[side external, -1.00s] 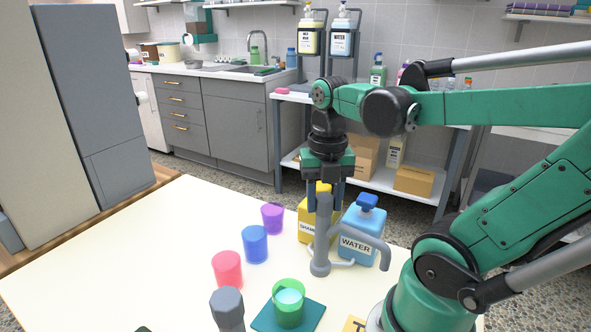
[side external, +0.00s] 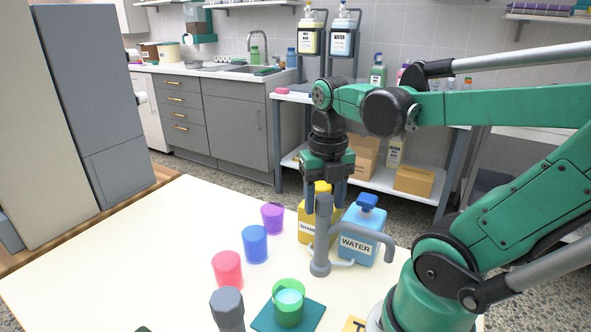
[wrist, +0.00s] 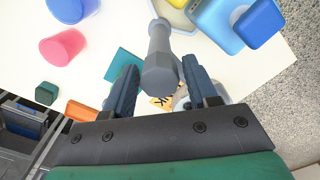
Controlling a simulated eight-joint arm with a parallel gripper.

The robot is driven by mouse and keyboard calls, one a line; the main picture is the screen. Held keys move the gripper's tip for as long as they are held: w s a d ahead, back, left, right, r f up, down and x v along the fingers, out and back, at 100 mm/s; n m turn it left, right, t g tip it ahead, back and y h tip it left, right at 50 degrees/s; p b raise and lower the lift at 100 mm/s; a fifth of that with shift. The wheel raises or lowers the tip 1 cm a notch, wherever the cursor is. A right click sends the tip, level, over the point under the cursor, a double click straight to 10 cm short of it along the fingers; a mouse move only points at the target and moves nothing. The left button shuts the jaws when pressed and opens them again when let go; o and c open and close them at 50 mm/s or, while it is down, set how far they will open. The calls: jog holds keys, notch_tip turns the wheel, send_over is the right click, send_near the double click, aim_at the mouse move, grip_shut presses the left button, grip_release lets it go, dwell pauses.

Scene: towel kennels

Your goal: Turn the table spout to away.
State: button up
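The table spout is a grey post (side external: 320,240) with an arm that curves out to the right and bends down at its tip (side external: 389,250). It stands on the table, and its post shows in the wrist view (wrist: 160,45) with a faceted end toward the camera. My gripper (side external: 325,200) is at the top of the post, pointing down. In the wrist view the open fingers (wrist: 160,74) lie on either side of the post, with narrow gaps showing. I cannot tell whether either finger touches the spout.
A blue WATER bottle (side external: 362,237) and a yellow bottle (side external: 308,228) stand close behind the spout. A green cup (side external: 288,305) is on a teal mat (side external: 262,320). Pink (side external: 227,270), blue (side external: 255,244) and purple (side external: 272,218) cups stand left. A grey faceted post (side external: 228,308) is in front.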

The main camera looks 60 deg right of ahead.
jog(key=shift+o, duration=0.9)
jog(key=shift+r, duration=2.8)
